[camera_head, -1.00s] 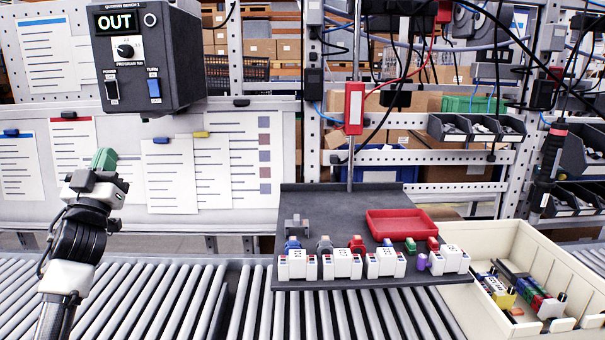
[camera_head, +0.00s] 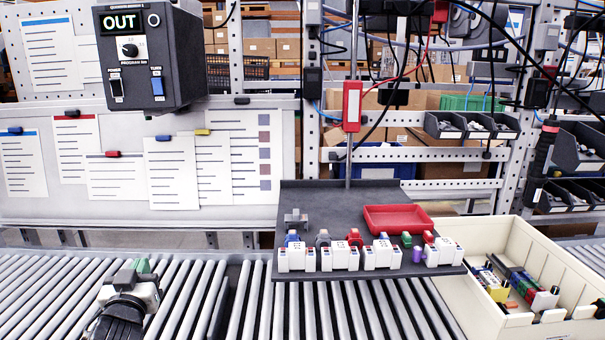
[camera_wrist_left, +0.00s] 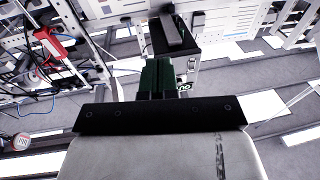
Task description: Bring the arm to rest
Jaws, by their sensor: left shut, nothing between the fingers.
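My left gripper (camera_head: 139,266) is low over the roller conveyor at the left of the head view, its green fingertips pointing away from me. The fingers are together with nothing between them. In the left wrist view, the green fingers (camera_wrist_left: 157,77) meet at the middle, below the dark control box (camera_wrist_left: 172,33), which appears upside down. My right gripper is in neither view.
The roller conveyor (camera_head: 192,290) runs across the front. To the right are a dark work board (camera_head: 330,205) with white blocks and a red tray (camera_head: 397,219), then a cream bin (camera_head: 480,318). The control box (camera_head: 150,55) reads OUT. A red tool (camera_head: 352,106) hangs above the board.

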